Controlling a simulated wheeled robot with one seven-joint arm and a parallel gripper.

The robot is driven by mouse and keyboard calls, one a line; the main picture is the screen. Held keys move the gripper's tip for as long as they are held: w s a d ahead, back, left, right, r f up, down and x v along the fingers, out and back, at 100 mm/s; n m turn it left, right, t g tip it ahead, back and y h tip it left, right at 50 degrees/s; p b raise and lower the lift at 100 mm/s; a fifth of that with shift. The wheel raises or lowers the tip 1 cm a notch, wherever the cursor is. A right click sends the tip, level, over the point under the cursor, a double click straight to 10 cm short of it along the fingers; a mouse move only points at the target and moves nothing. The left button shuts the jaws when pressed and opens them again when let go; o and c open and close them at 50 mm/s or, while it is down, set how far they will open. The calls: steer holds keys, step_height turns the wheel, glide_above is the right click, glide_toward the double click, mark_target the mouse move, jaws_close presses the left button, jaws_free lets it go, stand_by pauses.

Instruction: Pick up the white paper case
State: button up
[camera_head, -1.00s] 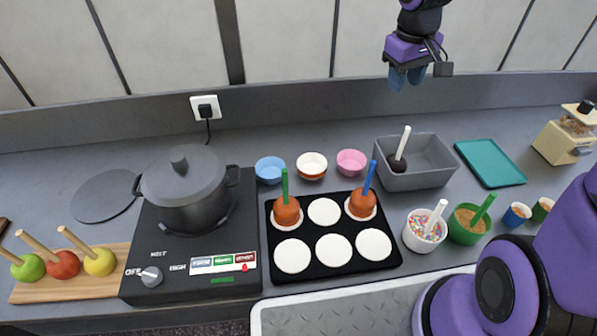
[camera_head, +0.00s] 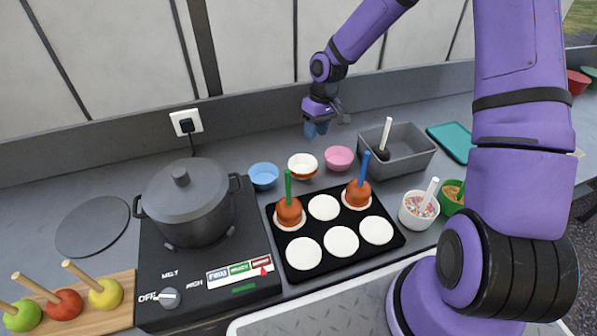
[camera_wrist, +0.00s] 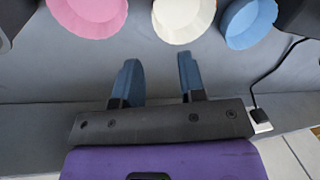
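The white paper case (camera_head: 302,162) stands on the counter between a blue case (camera_head: 263,175) and a pink case (camera_head: 339,157). Its inside is white and its outer side shows some orange-brown in the head view. It also shows at the top of the wrist view (camera_wrist: 184,16), cut off by the edge, and looks empty. My gripper (camera_head: 316,130) is above the counter behind the cases, pointing down. In the wrist view its two blue fingers (camera_wrist: 160,80) are apart with nothing between them, and the white case lies beyond their tips.
A black tray (camera_head: 317,260) with white discs and two caramel apples is in front of the cases. A pot (camera_head: 186,203) on a hotplate stands left, a grey bin (camera_head: 418,160) right. The wall socket (camera_head: 186,123) and its cord are behind.

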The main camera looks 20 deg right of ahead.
mark_target(310, 166)
steer(key=f, duration=0.3)
steer(key=a+f, duration=0.1)
steer(key=f, duration=0.3)
steer(key=s+f, duration=0.1)
steer(key=f, duration=0.2)
steer(key=shift+a+f, duration=0.15)
steer(key=shift+a, duration=0.05)
steer(key=shift+c, duration=0.2)
jaws_close()
